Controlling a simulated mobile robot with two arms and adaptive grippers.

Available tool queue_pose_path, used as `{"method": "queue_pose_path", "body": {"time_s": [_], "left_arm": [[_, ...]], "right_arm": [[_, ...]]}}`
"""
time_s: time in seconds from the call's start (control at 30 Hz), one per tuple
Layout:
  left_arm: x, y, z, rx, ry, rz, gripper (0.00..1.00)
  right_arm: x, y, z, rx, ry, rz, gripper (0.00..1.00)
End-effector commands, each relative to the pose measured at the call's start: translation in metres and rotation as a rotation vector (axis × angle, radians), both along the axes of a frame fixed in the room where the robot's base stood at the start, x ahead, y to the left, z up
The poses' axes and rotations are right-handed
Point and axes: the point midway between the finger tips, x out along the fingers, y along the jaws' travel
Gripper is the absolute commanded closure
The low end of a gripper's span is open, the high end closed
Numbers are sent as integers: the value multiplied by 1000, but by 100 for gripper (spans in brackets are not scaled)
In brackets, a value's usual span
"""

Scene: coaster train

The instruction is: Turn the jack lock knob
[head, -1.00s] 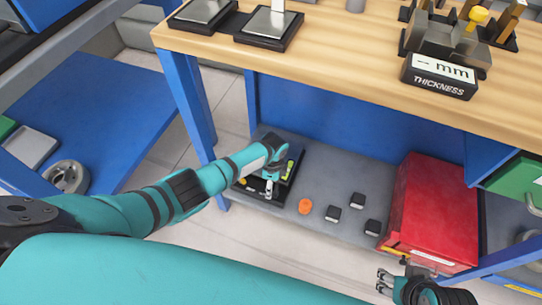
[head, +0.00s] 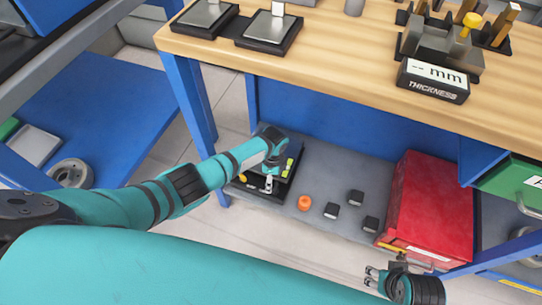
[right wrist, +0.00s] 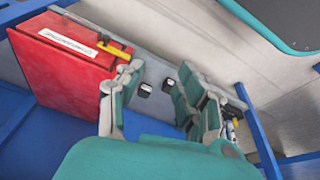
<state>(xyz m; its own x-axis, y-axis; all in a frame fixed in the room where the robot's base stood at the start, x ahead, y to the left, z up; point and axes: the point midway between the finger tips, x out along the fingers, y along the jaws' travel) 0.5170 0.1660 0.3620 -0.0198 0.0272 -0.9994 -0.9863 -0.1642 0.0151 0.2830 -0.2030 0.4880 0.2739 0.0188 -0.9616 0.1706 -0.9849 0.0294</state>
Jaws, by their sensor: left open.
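The jack (head: 258,192), a low black device with yellow and green parts, sits on the grey lower shelf under the bench. A small yellow part (head: 243,178) shows at its left; I cannot tell whether it is the lock knob. My left gripper (head: 268,184) is open at the jack, pointing down, with its pale fingertip close to the jack's top. The wrist hides part of the jack, and contact with a knob cannot be made out. My right gripper (head: 370,276) is open and empty in front of the shelf; its spread fingers show in the right wrist view (right wrist: 158,95).
An orange knob-like piece (head: 304,202) and several small black blocks (head: 331,211) lie on the shelf (head: 315,170). A red box (head: 430,205) stands at its right. The wooden bench top (head: 330,55) overhangs the shelf; a blue leg (head: 187,100) stands left of the jack.

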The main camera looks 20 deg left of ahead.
Motion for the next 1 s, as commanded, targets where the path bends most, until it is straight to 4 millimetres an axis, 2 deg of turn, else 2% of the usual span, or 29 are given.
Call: {"method": "queue_pose_path", "body": {"time_s": [1.0], "left_arm": [[0,0,22,0,0,0,29]], "right_arm": [[-3,1,-71,-1,39,7,63]]}}
